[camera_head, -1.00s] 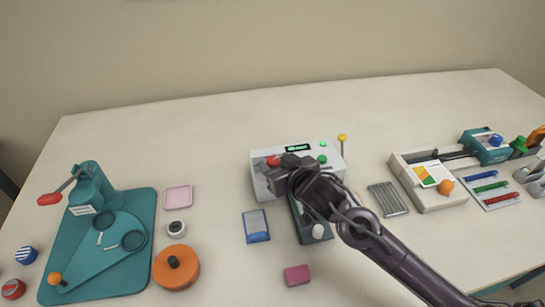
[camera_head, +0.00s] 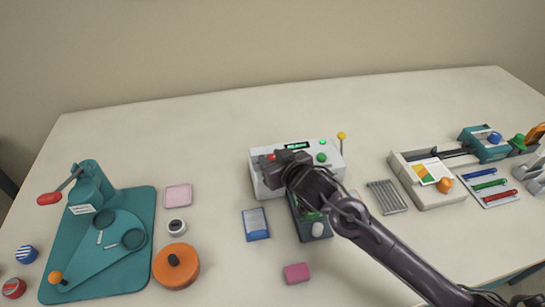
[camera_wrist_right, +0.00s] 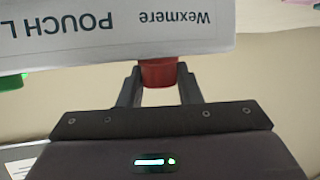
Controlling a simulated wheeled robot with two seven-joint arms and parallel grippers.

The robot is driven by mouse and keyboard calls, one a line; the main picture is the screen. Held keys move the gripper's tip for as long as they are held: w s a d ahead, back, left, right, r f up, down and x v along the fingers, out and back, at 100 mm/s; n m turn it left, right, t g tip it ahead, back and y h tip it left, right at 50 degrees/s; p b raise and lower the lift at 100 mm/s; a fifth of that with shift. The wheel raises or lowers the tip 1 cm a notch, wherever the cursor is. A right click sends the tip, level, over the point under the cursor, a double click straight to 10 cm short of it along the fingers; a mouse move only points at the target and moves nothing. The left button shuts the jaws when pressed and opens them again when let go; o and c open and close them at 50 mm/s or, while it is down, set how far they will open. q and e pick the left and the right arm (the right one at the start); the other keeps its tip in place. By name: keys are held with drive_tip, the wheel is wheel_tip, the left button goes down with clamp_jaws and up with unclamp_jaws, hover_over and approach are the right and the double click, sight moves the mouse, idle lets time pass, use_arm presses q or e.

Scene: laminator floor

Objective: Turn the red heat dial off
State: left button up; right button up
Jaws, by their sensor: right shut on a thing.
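The red heat dial (camera_wrist_right: 159,73) sticks out from the front of the white pouch laminator (camera_wrist_right: 120,30). My right gripper (camera_wrist_right: 158,84) is shut on the dial, with one dark finger on each side of it in the right wrist view. In the head view the laminator (camera_head: 262,188) stands at the middle of the table. My right gripper (camera_head: 275,170) reaches its left front there and hides most of the dial; only a bit of red (camera_head: 271,157) shows. The laminator has a small lit display (camera_head: 297,146) and green buttons (camera_head: 321,157) on it. My left gripper is not in view.
A blue-edged pouch pack (camera_head: 255,224), a dark green device (camera_head: 303,228) and a pink block (camera_head: 296,273) lie in front of the laminator. A yellow-knobbed lever (camera_head: 341,136) rises at its right. A teal press (camera_head: 95,190) stands left, a paper trimmer (camera_head: 430,195) right.

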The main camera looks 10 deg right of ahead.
drive_tip(key=shift+d+r+n+g+y+p, duration=0.25)
drive_tip(key=shift+n+y+p, duration=0.35)
drive_tip(key=shift+p, duration=0.6)
drive_tip(key=shift+a+r+n+g+y+p, duration=0.15)
drive_tip(key=shift+n+g+y+p, duration=0.35)
drive_tip(key=shift+p, duration=0.7)
drive_tip(key=shift+f+n+g+y+p, duration=0.15)
drive_tip(key=shift+n+g+y+p, duration=0.2)
drive_tip(key=shift+n+y, duration=0.25)
drive_tip(key=shift+f+n+g+y+p, duration=0.2)
drive_tip(key=shift+n+y+p, duration=0.2)
drive_tip(key=shift+n+y, duration=0.2)
drive_tip(key=shift+n+g+y, duration=0.9)
drive_tip(key=shift+n+y, duration=0.1)
drive_tip(key=shift+n, duration=0.1)
drive_tip(key=o, duration=1)
drive_tip(key=b+v, duration=0.1)
drive_tip(key=v, duration=0.5)
drive_tip(key=shift+s+d, duration=0.2)
drive_tip(key=shift+d, duration=0.05)
drive_tip(key=shift+s+d+r, duration=0.3)
drive_tip(key=shift+s, duration=0.05)
